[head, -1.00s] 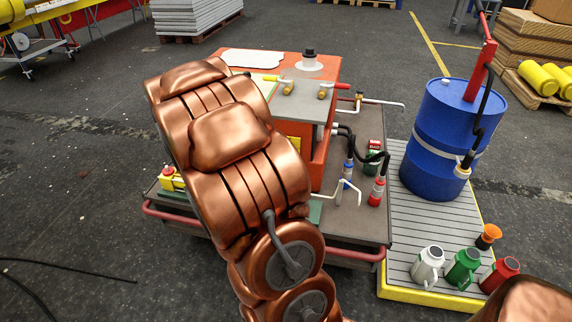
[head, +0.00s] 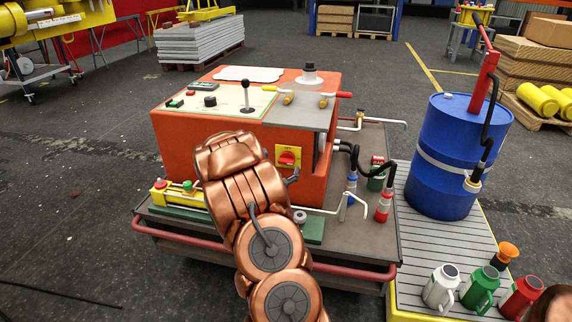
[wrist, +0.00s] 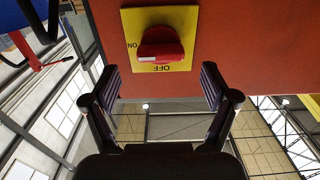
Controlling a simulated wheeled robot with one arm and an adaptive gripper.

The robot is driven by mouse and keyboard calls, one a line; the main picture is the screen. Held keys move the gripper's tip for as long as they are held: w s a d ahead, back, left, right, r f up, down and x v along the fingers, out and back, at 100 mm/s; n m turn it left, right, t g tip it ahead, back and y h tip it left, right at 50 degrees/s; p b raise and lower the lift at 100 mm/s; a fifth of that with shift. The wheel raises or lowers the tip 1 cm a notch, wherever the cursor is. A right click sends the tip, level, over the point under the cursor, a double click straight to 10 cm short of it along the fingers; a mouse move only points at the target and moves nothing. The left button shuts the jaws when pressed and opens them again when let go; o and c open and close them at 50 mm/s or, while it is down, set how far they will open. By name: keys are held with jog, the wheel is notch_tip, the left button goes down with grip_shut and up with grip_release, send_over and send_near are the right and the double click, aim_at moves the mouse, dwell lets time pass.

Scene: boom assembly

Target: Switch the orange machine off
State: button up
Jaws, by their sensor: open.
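The orange machine (head: 180,140) stands on a low cart, with a control panel on top. On its front is a yellow switch plate (head: 294,152) with a red rotary knob (head: 287,159). In the wrist view, the red knob (wrist: 160,46) fills the middle of the plate (wrist: 187,15). The letters are upside down, with ON at the left and OFF below the knob. The knob's long side lies sideways, in line with ON. My gripper (wrist: 158,88) is open and empty, its fingers apart just below the knob and not touching it. In the head view my arm mostly hides it.
Hoses and bottles (head: 384,206) crowd the cart's right side. A yellow box with buttons (head: 165,192) is left of my arm. A blue drum (head: 440,180) stands right.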

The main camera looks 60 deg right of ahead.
aim_at(286, 163)
jog(key=shift+b+x, duration=0.3)
jog(key=shift+x, duration=2.35)
jog(key=c, duration=1.2)
